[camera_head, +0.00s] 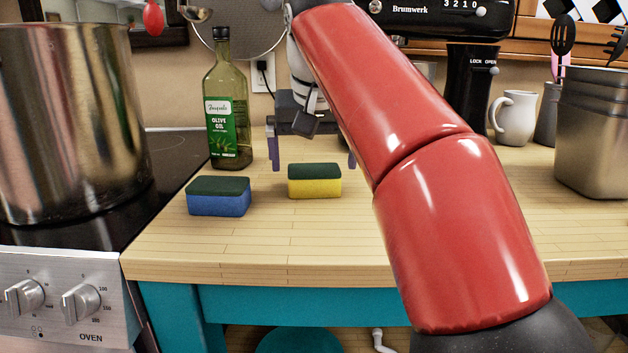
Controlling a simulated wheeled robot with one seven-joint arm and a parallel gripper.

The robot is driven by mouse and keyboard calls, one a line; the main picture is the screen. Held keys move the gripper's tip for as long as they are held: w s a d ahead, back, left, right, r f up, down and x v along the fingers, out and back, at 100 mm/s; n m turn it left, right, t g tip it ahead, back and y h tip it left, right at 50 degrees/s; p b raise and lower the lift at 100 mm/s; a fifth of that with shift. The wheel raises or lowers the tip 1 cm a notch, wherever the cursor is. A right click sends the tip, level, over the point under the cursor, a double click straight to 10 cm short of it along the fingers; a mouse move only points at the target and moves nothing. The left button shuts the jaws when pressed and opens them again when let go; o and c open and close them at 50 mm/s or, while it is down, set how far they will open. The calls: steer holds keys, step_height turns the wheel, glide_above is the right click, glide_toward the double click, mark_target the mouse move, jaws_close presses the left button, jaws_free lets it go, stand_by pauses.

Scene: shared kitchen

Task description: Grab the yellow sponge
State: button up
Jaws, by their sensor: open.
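The yellow sponge (315,187) has a dark green top layer and lies flat on the wooden counter (250,247), near the middle of the view. My gripper (312,155) is open and empty, just behind and above the sponge. One finger shows left of the sponge and the other shows past its right end. The sponge hides part of the space between them. My red arm reaches in from the lower right.
A blue sponge (219,197) lies to the left. An olive oil bottle (228,110) stands behind it. A large metal pot (65,120) sits on the stove at far left. The front counter is clear.

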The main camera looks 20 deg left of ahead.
mark_target(314, 169)
steer(key=x, duration=0.3)
steer(key=shift+f+b, duration=0.2)
steer(key=shift+b, duration=0.2)
steer(key=shift+c, duration=0.3)
steer(key=c, duration=0.9)
